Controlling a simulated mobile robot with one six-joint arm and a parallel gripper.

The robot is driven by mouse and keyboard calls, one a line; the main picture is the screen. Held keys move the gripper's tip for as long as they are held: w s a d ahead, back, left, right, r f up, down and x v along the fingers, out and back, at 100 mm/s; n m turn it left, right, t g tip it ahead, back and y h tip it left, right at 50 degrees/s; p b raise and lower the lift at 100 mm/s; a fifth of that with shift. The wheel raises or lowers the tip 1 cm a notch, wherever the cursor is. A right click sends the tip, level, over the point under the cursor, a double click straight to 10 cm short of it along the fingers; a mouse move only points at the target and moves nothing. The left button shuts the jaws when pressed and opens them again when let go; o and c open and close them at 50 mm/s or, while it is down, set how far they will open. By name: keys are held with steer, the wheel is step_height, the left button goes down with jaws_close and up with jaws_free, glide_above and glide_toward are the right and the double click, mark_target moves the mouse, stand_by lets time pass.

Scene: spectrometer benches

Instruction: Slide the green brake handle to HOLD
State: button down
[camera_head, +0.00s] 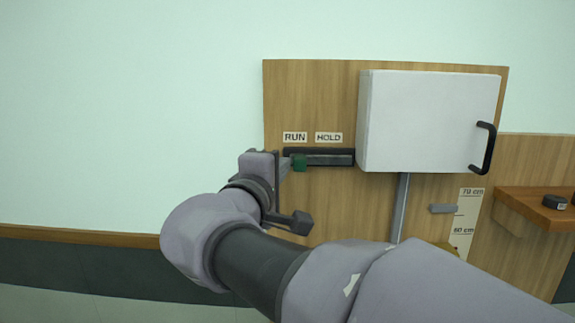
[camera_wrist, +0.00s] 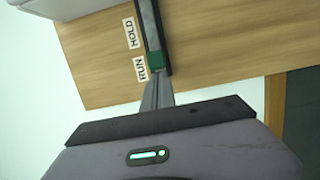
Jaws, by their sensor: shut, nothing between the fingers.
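The green brake handle (camera_head: 299,163) sits at the left end of a dark horizontal slot track (camera_head: 330,157) on the wooden panel, below the RUN label (camera_head: 295,137). The HOLD label (camera_head: 329,137) is to its right, above the track. The handle also shows in the wrist view (camera_wrist: 156,61), at the RUN end of the track. My gripper (camera_head: 286,163) is shut and empty, its tip at the left side of the handle. In the wrist view the gripper fingers (camera_wrist: 157,92) reach up to the handle; I cannot tell whether they touch it.
A white box (camera_head: 425,120) with a black handle (camera_head: 484,148) stands out from the panel right of the track. A grey post (camera_head: 400,207) runs below it, beside a height scale (camera_head: 466,222). A wooden shelf (camera_head: 535,205) with a small black object is at the far right.

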mark_target(321, 160)
steer(key=d+b, duration=0.5)
steer(key=d, duration=0.1)
steer(key=shift+s+d+f+b, duration=0.1)
steer(key=shift+s+d+b, duration=0.05)
steer(key=shift+d+b, duration=0.2)
steer(key=shift+a, duration=0.3)
steer(key=shift+d, duration=0.15)
